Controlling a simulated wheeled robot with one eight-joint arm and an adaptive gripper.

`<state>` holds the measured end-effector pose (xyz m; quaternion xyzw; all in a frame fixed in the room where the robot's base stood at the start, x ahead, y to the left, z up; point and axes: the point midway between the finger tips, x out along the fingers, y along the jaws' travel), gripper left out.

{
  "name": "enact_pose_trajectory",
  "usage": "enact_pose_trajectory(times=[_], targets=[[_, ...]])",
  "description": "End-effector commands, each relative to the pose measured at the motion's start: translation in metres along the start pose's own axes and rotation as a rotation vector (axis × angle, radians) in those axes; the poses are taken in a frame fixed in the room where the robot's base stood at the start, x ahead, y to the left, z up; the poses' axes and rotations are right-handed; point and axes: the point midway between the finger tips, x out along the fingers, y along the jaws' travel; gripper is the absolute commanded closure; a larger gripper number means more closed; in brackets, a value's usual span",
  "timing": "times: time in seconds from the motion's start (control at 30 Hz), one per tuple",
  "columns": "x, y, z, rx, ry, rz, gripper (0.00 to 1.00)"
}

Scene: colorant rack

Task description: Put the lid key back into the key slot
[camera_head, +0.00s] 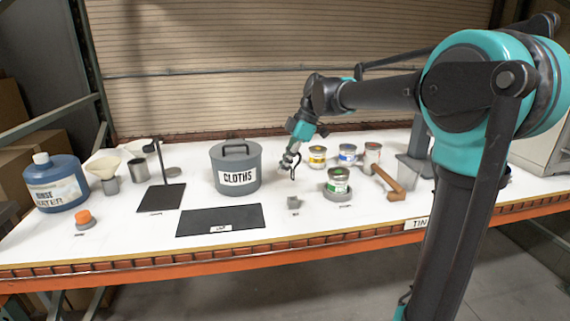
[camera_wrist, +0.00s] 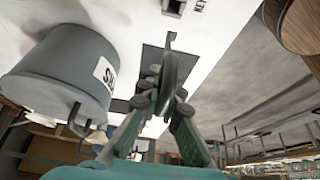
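My gripper (camera_head: 290,161) is over the middle of the white bench, right of the grey CLOTHS bin. A thin dark end sticks out beyond the fingertips. In the head view the lid key (camera_head: 296,166) is only a small dark curve at the fingertips. The key slot (camera_head: 294,203) looks like a small grey block on the bench, in front of and below my gripper. The block also shows at the top of the wrist view (camera_wrist: 173,7).
The CLOTHS bin (camera_head: 236,171) stands left of my gripper. A can on a round base (camera_head: 338,181), several more cans and a wooden-handled tool (camera_head: 388,184) are to the right. A black mat (camera_head: 220,219) lies at the front left. Bare bench surrounds the block.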

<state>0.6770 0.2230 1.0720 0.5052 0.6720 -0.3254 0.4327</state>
Motion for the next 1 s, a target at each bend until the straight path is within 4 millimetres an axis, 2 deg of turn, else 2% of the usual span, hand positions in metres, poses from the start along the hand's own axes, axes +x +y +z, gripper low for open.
enact_pose_trajectory(times=[0.27,1.0], targets=[[0.001,0.001,0.002,0.001,0.002,0.0,1.0],[0.049,0.001,0.024,0.001,0.002,0.0,1.0]])
